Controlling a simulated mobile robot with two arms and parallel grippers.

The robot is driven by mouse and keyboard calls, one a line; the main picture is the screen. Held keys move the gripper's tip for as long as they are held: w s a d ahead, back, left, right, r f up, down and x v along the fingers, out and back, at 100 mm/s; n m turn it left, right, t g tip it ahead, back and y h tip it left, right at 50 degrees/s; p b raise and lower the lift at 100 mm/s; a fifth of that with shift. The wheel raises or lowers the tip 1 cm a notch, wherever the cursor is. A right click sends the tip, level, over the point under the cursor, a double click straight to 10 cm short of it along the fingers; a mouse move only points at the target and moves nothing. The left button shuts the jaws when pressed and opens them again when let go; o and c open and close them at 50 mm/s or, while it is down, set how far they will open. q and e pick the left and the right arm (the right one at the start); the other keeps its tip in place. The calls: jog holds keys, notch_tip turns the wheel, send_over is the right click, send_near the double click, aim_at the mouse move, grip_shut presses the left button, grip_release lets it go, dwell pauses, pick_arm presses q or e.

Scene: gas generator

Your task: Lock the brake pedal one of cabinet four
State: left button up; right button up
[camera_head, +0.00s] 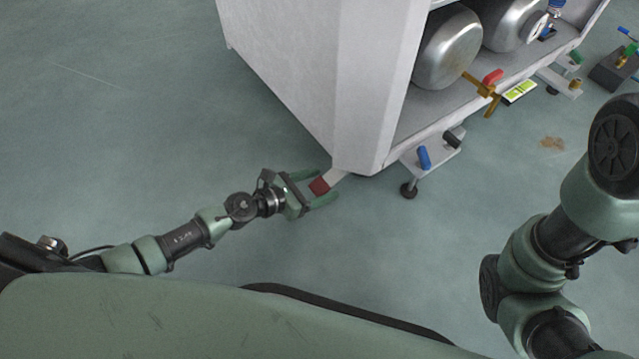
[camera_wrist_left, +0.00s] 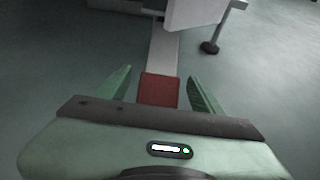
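The brake pedal (camera_head: 319,186) is a red pad on a light grey bar that comes out from under the near corner of the white cabinet (camera_head: 290,70), low over the floor. My left gripper (camera_head: 318,187) is open, with one finger on each side of the red pad. In the left wrist view the red pad (camera_wrist_left: 159,90) lies between the two green fingers (camera_wrist_left: 160,88), with a gap on both sides. The far end of the bar is hidden under the cabinet. My right arm shows at the right, but its gripper is out of view.
The cabinet's open shelf holds metal cylinders (camera_head: 447,48) and a brass valve with a red handle (camera_head: 492,77). The floor left of the cabinet is clear.

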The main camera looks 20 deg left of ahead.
pick_arm(q)
jog(key=p+v, duration=0.1)
jog(key=v, duration=0.7)
dwell(0.5)
